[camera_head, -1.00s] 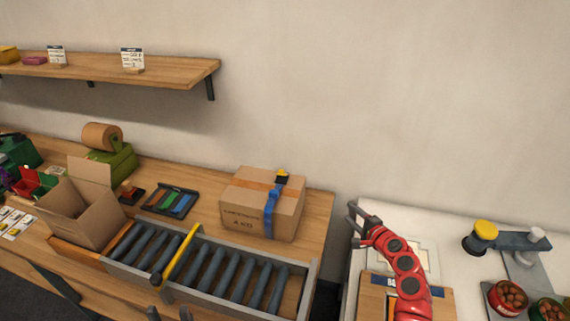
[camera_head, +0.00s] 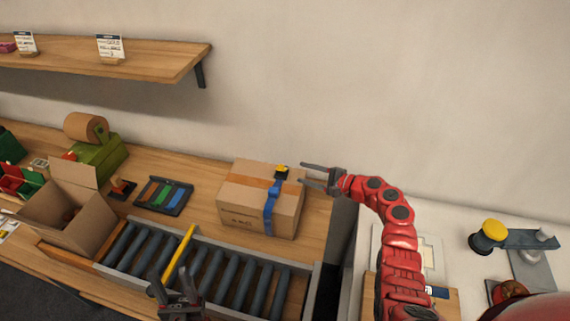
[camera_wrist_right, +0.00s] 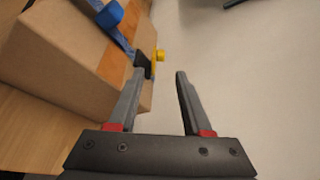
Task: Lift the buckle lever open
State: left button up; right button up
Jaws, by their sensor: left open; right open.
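A closed cardboard box (camera_head: 245,209) with a strip of orange tape sits on the wooden bench. A blue strap (camera_head: 270,206) runs over its top and down the front. The black and yellow buckle (camera_head: 282,171) is on the strap at the box's top back edge; its yellow lever (camera_wrist_right: 160,55) shows in the right wrist view. My right gripper (camera_head: 304,177) is open and empty, just right of the buckle, fingers pointing toward it. In the wrist view the buckle is beyond the left fingertip; whether they touch I cannot tell. My left gripper (camera_head: 176,284) is open over the roller conveyor's front.
The roller conveyor (camera_head: 308,292) with a yellow bar (camera_head: 180,252) lies in front of the box. An open carton (camera_head: 72,208), a tape dispenser (camera_head: 95,150) and a tray of coloured strips (camera_head: 163,196) stand left. A wall shelf (camera_head: 120,62) is above. A white counter lies right.

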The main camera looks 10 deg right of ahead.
aim_at(285, 169)
jog(key=x, duration=0.7)
jog(key=shift+w+a, duration=0.1)
jog(key=shift+a, duration=0.05)
jog(key=shift+w+a, duration=0.25)
jog(key=shift+a, duration=0.15)
jog(key=shift+f, duration=0.1)
